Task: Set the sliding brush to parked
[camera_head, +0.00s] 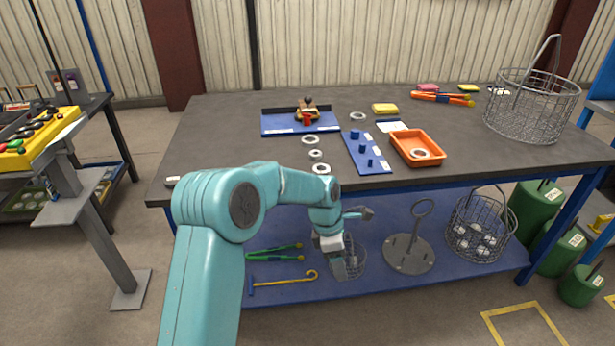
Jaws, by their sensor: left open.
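What looks like the sliding brush (303,108), a wooden piece with a dark knob and a red part in front, sits on a blue plate (275,123) at the back left of the dark tabletop. It is a little right of the plate's middle. I cannot read any parked mark on the plate. My left gripper (343,268) is open and points down in front of the table's edge, by a small wire basket (359,264) on the lower shelf. It is well below and apart from the brush. My right gripper is not in view.
The workbench (240,165) also holds several metal rings, a blue peg board (368,160), an orange tray (430,150) and a large wire basket (530,118). The blue lower shelf (300,293) carries rods, a round metal stand (409,254) and another basket (480,240).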

